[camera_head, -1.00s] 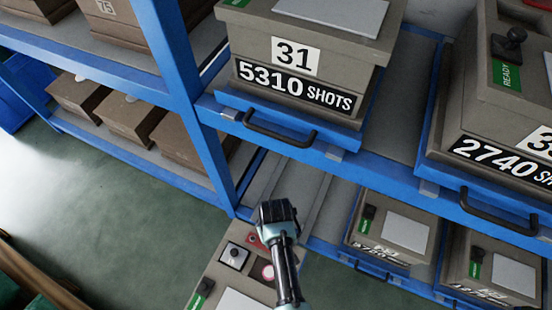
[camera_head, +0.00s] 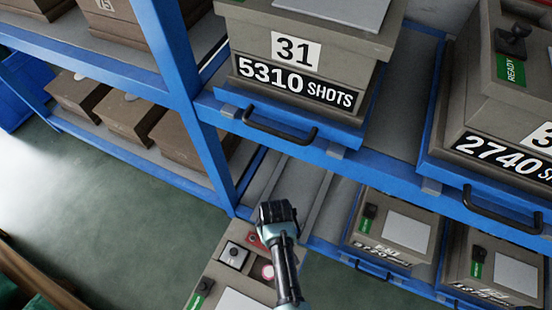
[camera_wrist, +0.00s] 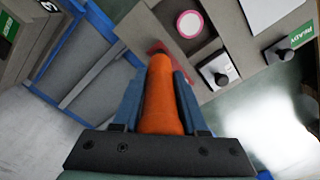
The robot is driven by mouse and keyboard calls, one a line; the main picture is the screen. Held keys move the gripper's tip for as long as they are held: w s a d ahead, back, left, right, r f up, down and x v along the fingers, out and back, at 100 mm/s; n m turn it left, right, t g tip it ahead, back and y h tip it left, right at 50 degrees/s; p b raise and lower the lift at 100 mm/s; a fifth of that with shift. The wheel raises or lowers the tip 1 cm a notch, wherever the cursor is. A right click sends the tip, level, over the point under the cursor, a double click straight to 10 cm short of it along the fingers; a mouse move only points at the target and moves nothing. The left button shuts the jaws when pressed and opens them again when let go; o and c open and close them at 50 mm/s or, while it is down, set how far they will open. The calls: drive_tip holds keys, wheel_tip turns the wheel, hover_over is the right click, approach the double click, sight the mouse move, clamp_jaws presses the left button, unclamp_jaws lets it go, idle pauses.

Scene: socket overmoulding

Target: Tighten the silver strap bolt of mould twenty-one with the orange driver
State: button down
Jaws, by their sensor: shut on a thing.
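My gripper (camera_wrist: 157,95) is shut on the orange driver (camera_wrist: 163,95), which sits between its fingers and points away from the wrist camera. The driver's tip is hidden, and its far end overlaps a red patch (camera_wrist: 157,47) on a grey-brown mould (camera_wrist: 150,28). In the head view that mould (camera_head: 243,280) stands low, below my wrist, with the red patch (camera_head: 255,239) beside my wrist. No number shows on it, so I cannot tell if it is mould twenty-one. I cannot make out the silver strap bolt; contact with the tip cannot be told.
The mould top bears a black knob (camera_wrist: 218,68) and a pink-ringed white disc (camera_wrist: 189,24). Mould 31 (camera_head: 300,60) stands on the blue rack above, beside another mould (camera_head: 500,110). More moulds (camera_head: 392,235) fill the lower shelf. Green floor (camera_head: 120,220) is open at left.

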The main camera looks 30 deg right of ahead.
drive_tip(key=shift+f+b, duration=0.3)
drive_tip(key=shift+f, duration=0.25)
idle(1.4)
drive_tip(key=shift+r+p, duration=2.65)
drive_tip(key=shift+p, duration=0.05)
